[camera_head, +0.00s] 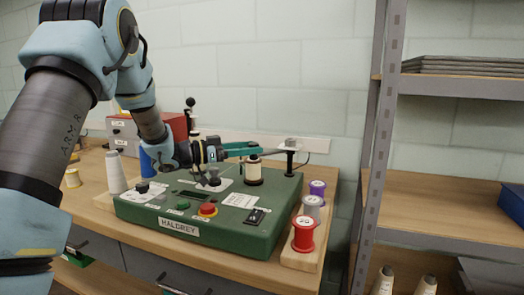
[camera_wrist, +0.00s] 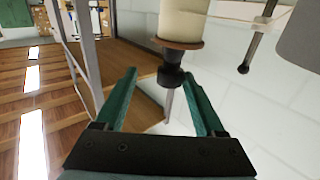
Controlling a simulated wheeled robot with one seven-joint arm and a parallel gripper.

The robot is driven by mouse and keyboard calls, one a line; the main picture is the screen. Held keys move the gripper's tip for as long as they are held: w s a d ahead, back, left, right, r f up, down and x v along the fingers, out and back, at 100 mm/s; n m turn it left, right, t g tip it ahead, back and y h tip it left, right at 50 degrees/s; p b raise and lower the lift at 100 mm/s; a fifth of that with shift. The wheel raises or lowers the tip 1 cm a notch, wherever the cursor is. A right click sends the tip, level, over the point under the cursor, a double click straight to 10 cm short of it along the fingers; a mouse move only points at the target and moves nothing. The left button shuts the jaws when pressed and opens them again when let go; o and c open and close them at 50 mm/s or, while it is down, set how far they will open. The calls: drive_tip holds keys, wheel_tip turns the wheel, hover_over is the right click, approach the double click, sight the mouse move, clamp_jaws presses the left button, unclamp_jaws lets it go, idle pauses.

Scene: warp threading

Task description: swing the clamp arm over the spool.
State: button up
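A cream spool (camera_head: 253,171) stands upright on the green machine (camera_head: 180,245). In the wrist view the spool (camera_wrist: 183,22) shows at the top, upside down, with a brown flange and a black knob (camera_wrist: 172,77). My gripper (camera_head: 265,147) is level with the spool's top, its teal fingers stretched to the right. In the wrist view my gripper (camera_wrist: 160,80) is open, with the knob appearing between the fingertips. Contact cannot be told. A post with a grey block (camera_head: 291,143) stands right of the spool. I cannot tell for certain which part is the clamp arm.
Red, grey and purple spools (camera_head: 303,234) stand in a wooden rack at the machine's right. A white cone (camera_head: 116,173) stands left of the machine. A metal shelf unit (camera_head: 375,150) rises at the right. The pale wall (camera_head: 290,60) is close behind.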

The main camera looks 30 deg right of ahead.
drive_tip(key=v, duration=0.5)
drive_tip(key=shift+w+a+b, duration=0.1)
drive_tip(key=shift+a+b, duration=0.2)
drive_tip(key=shift+b, duration=0.1)
